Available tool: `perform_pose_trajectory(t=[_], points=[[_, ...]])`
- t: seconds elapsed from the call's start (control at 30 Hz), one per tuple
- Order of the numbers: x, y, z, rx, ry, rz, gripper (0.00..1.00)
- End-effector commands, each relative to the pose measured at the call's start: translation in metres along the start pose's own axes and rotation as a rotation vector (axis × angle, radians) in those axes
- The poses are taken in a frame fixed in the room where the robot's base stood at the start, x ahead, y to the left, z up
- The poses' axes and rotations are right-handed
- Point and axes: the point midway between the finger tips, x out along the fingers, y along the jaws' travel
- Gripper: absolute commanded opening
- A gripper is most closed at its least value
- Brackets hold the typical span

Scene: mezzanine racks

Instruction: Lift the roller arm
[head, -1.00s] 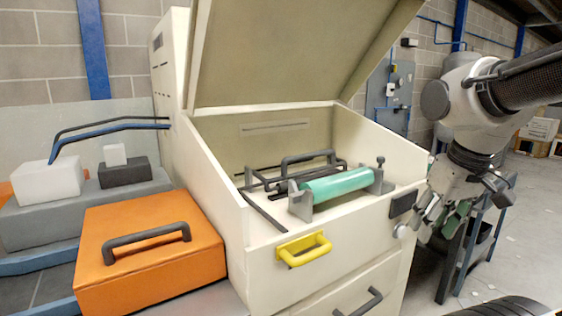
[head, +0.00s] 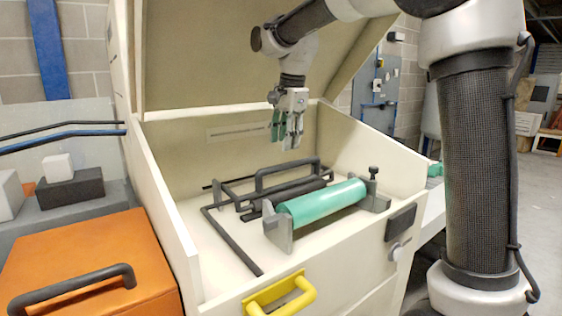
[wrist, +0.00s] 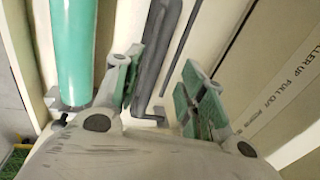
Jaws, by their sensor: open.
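The roller arm (head: 290,170) appears to be the dark frame with a raised bar handle, lying low in the open cream machine behind the green roller (head: 325,203). Its long side bar reaches toward the front left. My gripper (head: 287,143) is open and empty, pointing down above the bay, apart from the handle. In the wrist view my gripper's green-padded fingers (wrist: 158,92) are spread, with dark bars (wrist: 152,48) seen beyond and between them. The green roller also shows at the wrist view's left (wrist: 73,45). My fingers hide part of the bars.
The raised lid (head: 250,50) stands over the bay behind my gripper. The bay's side walls and front wall with a yellow handle (head: 282,296) enclose it. A grey post (head: 373,180) stands at the roller's right end. An orange case (head: 90,262) sits at left.

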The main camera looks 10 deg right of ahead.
Motion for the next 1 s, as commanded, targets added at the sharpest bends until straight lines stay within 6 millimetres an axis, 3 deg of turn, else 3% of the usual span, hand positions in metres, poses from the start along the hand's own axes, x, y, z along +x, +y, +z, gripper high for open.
perform_pose_trajectory(t=[0.17, 0.5, 0.87, 0.9, 1.0], points=[[0.016, 0.001, 0.000, 0.028, 0.000, 0.003, 0.41], [0.069, 0.001, 0.000, 0.025, 0.000, 0.002, 0.41], [0.078, 0.001, 0.000, 0.024, 0.000, 0.000, 0.41], [0.078, 0.001, 0.000, 0.024, 0.000, 0.000, 0.39], [0.078, 0.000, 0.000, 0.024, 0.000, 0.000, 0.21]])
